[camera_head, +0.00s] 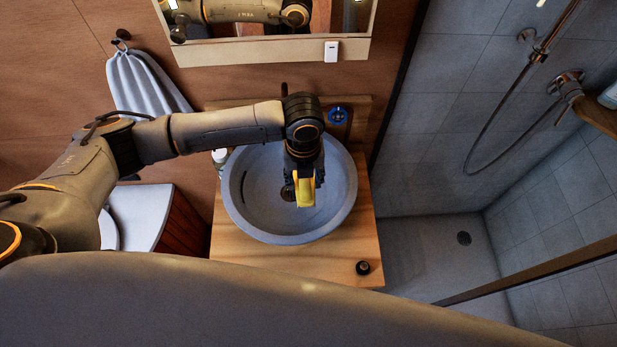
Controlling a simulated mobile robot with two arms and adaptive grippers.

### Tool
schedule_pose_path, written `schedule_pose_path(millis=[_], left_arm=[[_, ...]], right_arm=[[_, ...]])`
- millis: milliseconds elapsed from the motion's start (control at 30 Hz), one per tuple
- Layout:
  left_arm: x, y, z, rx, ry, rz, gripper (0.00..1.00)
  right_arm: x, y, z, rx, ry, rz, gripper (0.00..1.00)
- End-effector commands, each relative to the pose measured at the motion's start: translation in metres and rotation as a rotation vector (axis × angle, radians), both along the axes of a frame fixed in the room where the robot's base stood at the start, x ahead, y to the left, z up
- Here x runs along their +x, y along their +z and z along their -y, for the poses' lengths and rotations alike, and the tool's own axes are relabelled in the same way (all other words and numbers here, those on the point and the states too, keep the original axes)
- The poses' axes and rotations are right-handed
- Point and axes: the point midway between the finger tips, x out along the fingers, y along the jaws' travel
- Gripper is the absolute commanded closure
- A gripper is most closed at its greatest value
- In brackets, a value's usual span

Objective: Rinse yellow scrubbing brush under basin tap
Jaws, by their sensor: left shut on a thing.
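The yellow scrubbing brush (305,193) is held over the grey round basin (341,205). My left gripper (303,180) points down above the basin and is shut on the brush. The tap is mostly hidden behind my left arm; a dark upright piece at the wall behind the wrist may be part of it. I cannot see whether water runs. My right gripper is not in view.
The basin stands on a wooden counter (235,258) with a small dark round object (362,268) at its front right. A blue round item (337,115) is behind the basin. A mirror (270,40) hangs above. A towel (145,82) hangs at left; a shower is at right.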

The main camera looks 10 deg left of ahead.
Motion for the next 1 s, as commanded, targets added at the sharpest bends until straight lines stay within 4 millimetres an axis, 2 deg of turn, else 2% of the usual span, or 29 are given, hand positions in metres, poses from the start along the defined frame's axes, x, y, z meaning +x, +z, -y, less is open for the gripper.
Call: schedule_pose_path(millis=[100, 200, 267, 467, 567, 800, 1000], left_arm=[[0.012, -0.005, -0.007, 0.000, 0.003, 0.003, 0.79], [0.020, -0.007, -0.013, -0.001, 0.003, 0.004, 0.79], [0.025, -0.008, -0.016, -0.001, 0.003, 0.004, 0.79], [0.041, -0.013, -0.028, 0.000, 0.003, 0.004, 0.79], [0.048, -0.014, -0.033, -0.001, 0.002, 0.003, 0.79], [0.068, -0.019, -0.047, -0.001, 0.002, 0.004, 0.79], [0.083, -0.019, -0.057, -0.001, 0.003, 0.003, 0.79]], right_arm=[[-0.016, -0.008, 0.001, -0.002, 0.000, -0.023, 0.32], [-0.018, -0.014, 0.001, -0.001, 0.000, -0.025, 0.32], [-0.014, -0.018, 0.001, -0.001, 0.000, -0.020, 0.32], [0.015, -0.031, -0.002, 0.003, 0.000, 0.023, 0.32], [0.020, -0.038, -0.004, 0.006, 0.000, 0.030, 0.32], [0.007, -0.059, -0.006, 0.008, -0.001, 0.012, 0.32], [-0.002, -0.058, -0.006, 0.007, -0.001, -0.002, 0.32]])
